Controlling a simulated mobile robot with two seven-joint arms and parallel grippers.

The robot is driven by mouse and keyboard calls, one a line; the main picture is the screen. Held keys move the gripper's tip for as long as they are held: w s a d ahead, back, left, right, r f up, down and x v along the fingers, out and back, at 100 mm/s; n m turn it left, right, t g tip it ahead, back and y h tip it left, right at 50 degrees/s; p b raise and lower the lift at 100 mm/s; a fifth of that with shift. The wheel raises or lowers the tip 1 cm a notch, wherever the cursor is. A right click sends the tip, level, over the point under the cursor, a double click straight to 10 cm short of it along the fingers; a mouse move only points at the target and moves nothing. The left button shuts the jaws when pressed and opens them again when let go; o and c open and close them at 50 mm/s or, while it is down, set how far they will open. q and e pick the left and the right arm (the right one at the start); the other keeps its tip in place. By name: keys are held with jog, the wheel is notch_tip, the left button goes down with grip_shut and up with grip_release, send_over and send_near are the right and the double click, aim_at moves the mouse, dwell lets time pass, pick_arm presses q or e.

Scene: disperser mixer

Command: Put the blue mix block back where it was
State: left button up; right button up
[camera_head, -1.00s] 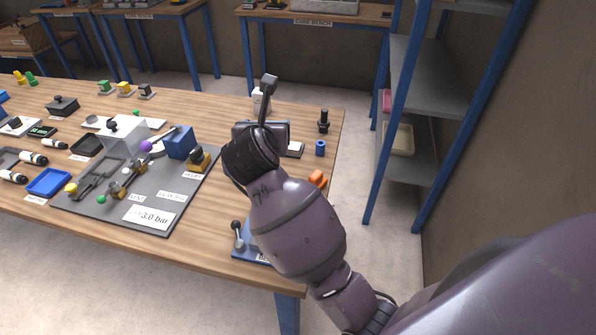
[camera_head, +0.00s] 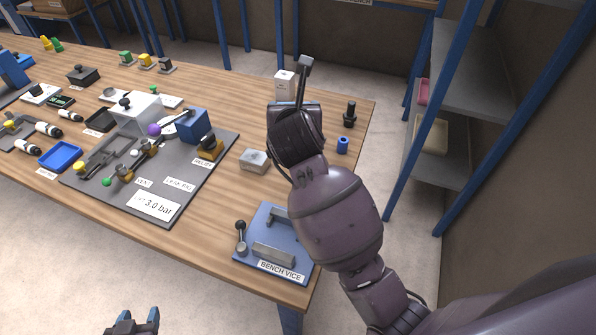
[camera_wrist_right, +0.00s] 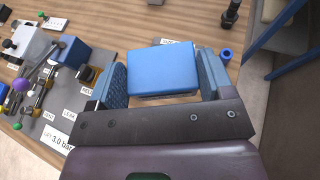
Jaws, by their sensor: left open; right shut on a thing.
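The blue mix block (camera_wrist_right: 162,70) shows in the right wrist view as a plain blue box between the two blue fingers of my right gripper (camera_wrist_right: 160,58). The gripper is shut on it. What lies directly under the block is hidden. In the head view my right wrist covers most of the block and the fingers, over the right part of the bench. My left gripper (camera_head: 135,318) is open and empty at the bottom edge of the head view, in front of the bench.
A blue bench vice (camera_head: 262,250) stands at the near right corner. A grey-white block (camera_head: 255,160), a blue cylinder (camera_head: 342,145), a black upright part (camera_head: 349,114) and a white box (camera_head: 285,83) stand around my right arm. A grey rig plate (camera_head: 190,185) lies left. Shelving (camera_head: 462,100) stands right.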

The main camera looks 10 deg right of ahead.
notch_tip(320, 180, down, 13)
jog(key=shift+f+b, duration=0.2)
jog(key=shift+b, duration=0.5)
jog(key=shift+f+b, duration=0.4)
jog(key=shift+f, duration=2)
jog(key=shift+f, duration=0.15)
jog(key=o, duration=1.1)
jog(key=shift+o, duration=0.7)
